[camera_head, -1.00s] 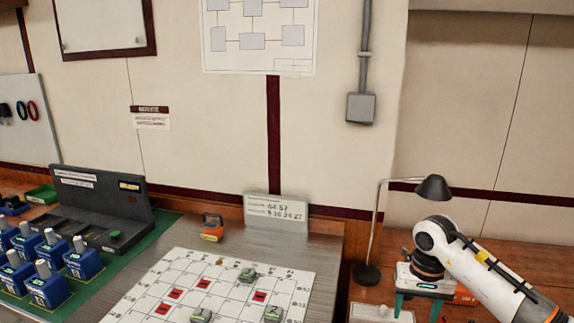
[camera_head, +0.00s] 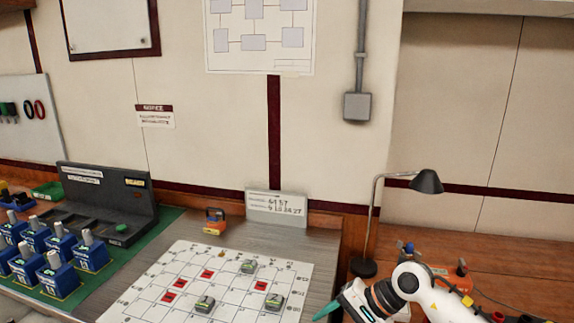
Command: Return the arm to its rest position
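My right arm (camera_head: 413,283) comes in from the lower right, white with black joints. Its gripper (camera_head: 328,310) lies low beside the right edge of the white grid board, pointing left and partly cut by the bottom of the picture. One teal fingertip shows; the other finger is hidden or out of frame, so its opening cannot be told. I see nothing held in the visible part. My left gripper is not in view.
The white grid board (camera_head: 190,262) carries red marks and several grey-green blocks (camera_head: 248,267). Blue breaker units (camera_head: 88,252) and a dark console (camera_head: 105,200) stand at left. A desk lamp (camera_head: 427,182) stands behind my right arm. An orange padlock-like item (camera_head: 214,222) sits behind the board.

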